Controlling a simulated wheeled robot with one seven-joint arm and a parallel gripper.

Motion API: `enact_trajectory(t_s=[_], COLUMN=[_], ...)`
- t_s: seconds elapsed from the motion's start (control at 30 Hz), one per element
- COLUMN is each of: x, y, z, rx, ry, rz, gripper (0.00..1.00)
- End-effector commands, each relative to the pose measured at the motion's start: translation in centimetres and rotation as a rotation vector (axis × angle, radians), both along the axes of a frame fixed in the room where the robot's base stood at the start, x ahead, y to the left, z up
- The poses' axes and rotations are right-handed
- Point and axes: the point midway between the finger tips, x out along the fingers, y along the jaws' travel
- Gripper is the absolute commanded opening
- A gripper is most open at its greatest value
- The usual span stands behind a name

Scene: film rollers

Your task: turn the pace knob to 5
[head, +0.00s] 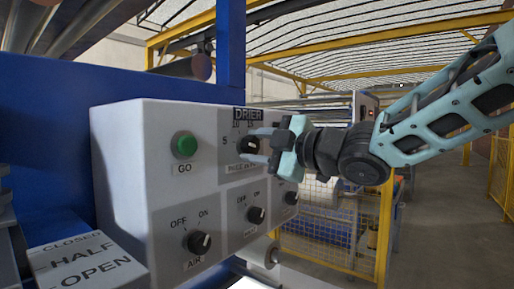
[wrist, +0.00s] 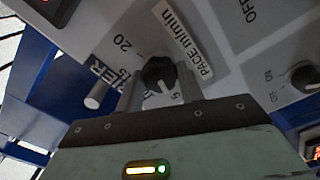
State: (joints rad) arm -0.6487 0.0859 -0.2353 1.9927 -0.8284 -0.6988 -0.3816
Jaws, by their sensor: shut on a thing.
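The pace knob (head: 247,145) is a black dial on the upper part of the white control box, above a label reading PACE. In the wrist view the knob (wrist: 158,72) sits between the two fingers of my gripper (wrist: 160,92), which is shut on it. In the head view my gripper (head: 264,147) reaches the knob from the right. The numeral 5 (head: 225,141) is left of the knob. In the wrist view the knob's white mark points down, roughly toward the 5 (wrist: 175,97); the fingers partly hide the scale.
The green GO button (head: 185,145) is left of the knob. Below are the AIR knob (head: 199,242), the HEAT knob (head: 255,215) and another knob (head: 291,198). A CLOSED-HALF-OPEN plate (head: 88,262) is lower left. A yellow fence stands behind.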

Motion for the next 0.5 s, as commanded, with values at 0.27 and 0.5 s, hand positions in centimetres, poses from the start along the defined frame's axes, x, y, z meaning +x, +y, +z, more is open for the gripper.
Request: enact_trajectory(t_s=[0.27, 0.5], x=[0.02, -0.30], y=[-0.01, -0.46], z=[-0.04, -0.02], rx=[-0.002, 0.000], ry=[0.000, 0.000], rz=[0.000, -0.001], gripper=[0.59, 0.59])
